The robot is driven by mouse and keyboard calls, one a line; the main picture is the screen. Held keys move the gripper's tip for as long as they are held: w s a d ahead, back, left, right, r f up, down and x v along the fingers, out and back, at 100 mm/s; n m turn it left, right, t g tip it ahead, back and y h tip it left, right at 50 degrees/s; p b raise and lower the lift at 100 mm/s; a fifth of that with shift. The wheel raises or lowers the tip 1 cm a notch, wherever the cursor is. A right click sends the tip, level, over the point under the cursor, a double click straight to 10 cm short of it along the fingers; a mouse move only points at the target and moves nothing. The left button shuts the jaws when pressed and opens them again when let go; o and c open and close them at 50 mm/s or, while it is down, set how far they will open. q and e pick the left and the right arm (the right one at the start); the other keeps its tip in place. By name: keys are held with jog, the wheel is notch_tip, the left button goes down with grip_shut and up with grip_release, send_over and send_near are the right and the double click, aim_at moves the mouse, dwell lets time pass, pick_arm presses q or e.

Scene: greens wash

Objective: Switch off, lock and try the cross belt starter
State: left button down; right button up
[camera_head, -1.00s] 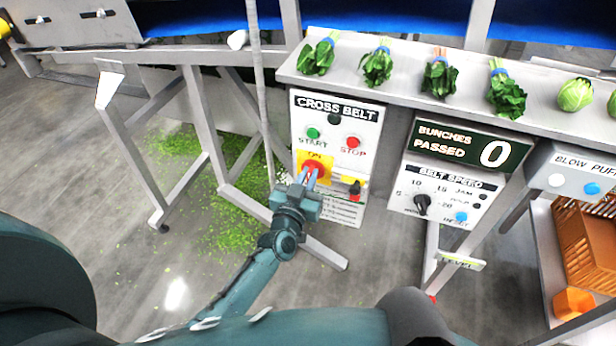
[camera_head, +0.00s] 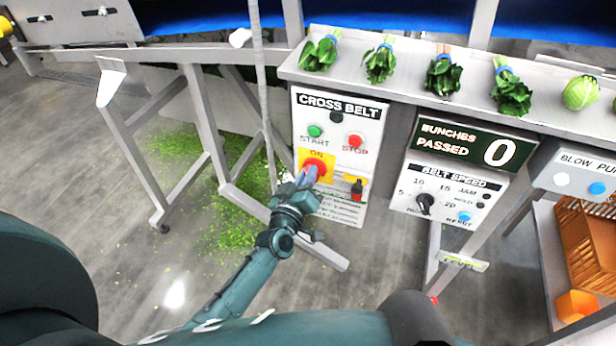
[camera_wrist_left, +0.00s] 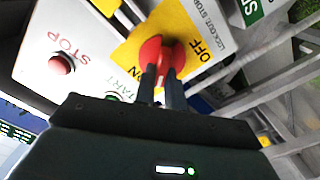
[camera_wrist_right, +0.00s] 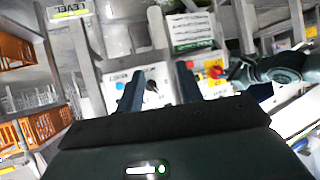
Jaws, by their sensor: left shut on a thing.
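The cross belt starter (camera_head: 370,108) is a pale panel with a green START button (camera_head: 315,130) and a red STOP button (camera_head: 355,141). Below them a red rotary switch (camera_head: 316,168) sits on a yellow plate marked ON. My left gripper (camera_head: 308,180) is shut on its red handle, which also shows in the left wrist view (camera_wrist_left: 168,55). OFF reads on the plate there. A red and black padlock-like piece (camera_head: 356,190) hangs on a yellow holder right of the switch. My right gripper (camera_wrist_right: 158,85) is open and empty in the right wrist view, facing the panels.
Right of the starter are a bunches counter (camera_head: 470,144) reading 0 and a belt speed panel (camera_head: 405,203). Several bunches of greens (camera_head: 443,75) lie on the ledge above. A steel post stands left of the starter. Orange crates (camera_head: 590,240) are at the right.

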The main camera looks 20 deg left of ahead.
pick_arm(q)
jog(key=shift+a+f+n+b, duration=0.15)
jog(key=shift+n+b, duration=0.35)
jog(key=shift+n, duration=1.25)
jog(key=shift+f+n+b, duration=0.2)
jog(key=shift+n+b, duration=0.35)
jog(key=shift+n, duration=1.15)
jog(key=shift+a+f+n+b, duration=0.15)
jog(key=shift+n+b, duration=0.35)
jog(key=shift+n, duration=1.25)
pick_arm(e)
jog(key=shift+w+a+f+m, duration=0.2)
jog(key=shift+f+m, duration=0.1)
jog(key=shift+f, duration=0.4)
pick_arm(q)
jog(key=shift+d, duration=0.1)
pick_arm(e)
jog(key=shift+r, duration=0.1)
pick_arm(q)
jog(key=c, duration=1.5)
grip_release()
pick_arm(e)
jog(key=shift+s+f, duration=0.15)
jog(key=shift+f, duration=0.1)
pick_arm(q)
jog(key=shift+s, duration=0.1)
